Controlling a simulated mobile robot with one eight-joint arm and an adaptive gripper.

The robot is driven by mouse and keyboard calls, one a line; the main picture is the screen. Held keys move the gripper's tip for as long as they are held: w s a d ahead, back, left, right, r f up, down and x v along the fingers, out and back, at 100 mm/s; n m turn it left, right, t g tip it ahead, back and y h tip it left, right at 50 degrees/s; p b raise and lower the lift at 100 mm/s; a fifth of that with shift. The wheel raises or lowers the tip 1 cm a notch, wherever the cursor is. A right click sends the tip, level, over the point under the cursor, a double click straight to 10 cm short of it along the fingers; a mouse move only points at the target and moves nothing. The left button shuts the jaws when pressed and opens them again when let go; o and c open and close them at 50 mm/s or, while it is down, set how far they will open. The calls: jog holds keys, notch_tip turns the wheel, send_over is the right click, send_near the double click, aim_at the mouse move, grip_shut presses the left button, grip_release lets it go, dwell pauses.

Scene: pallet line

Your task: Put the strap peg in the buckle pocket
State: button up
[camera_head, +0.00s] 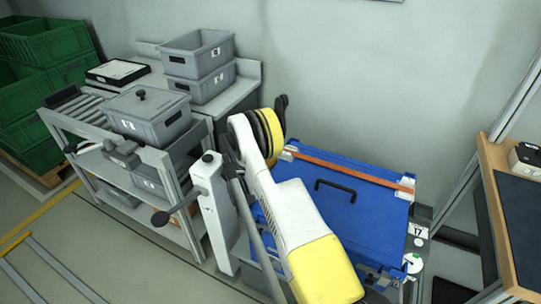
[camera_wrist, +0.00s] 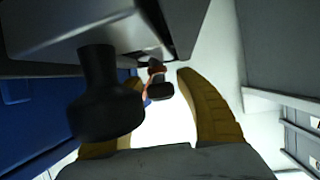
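In the wrist view my gripper (camera_wrist: 160,85) has its two yellow fingers spread. The right finger is clear, while a dark knob-shaped part (camera_wrist: 105,95) hides most of the left finger. Between and beyond the fingers is a small black piece with an orange bit (camera_wrist: 157,78); it looks like the strap end, but I cannot tell peg from buckle. I see no contact with it. In the head view an orange strap (camera_head: 345,167) crosses the back of the blue lidded crate (camera_head: 365,220).
A grey rack (camera_head: 185,160) with grey bins stands left of my arm. Green crates (camera_head: 40,75) are stacked at the far left. A wood-edged bench (camera_head: 490,190) is at the right. The black lid handle (camera_head: 337,187) stands up from the blue lid. The wall is close behind.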

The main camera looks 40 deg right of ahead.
jog(key=shift+o, duration=0.2)
jog(key=shift+r, duration=0.1)
jog(key=shift+a+r, duration=0.2)
jog(key=shift+a, duration=0.1)
jog(key=p+v, duration=0.2)
jog(key=v, duration=0.3)
jog(key=shift+s+a+r+p, duration=0.15)
jog(key=shift+a+r+p, duration=0.1)
jog(key=shift+a+p, duration=0.1)
jog(key=shift+s+a+r, duration=0.1)
jog(key=shift+s+a, duration=0.05)
jog(key=shift+a, duration=0.3)
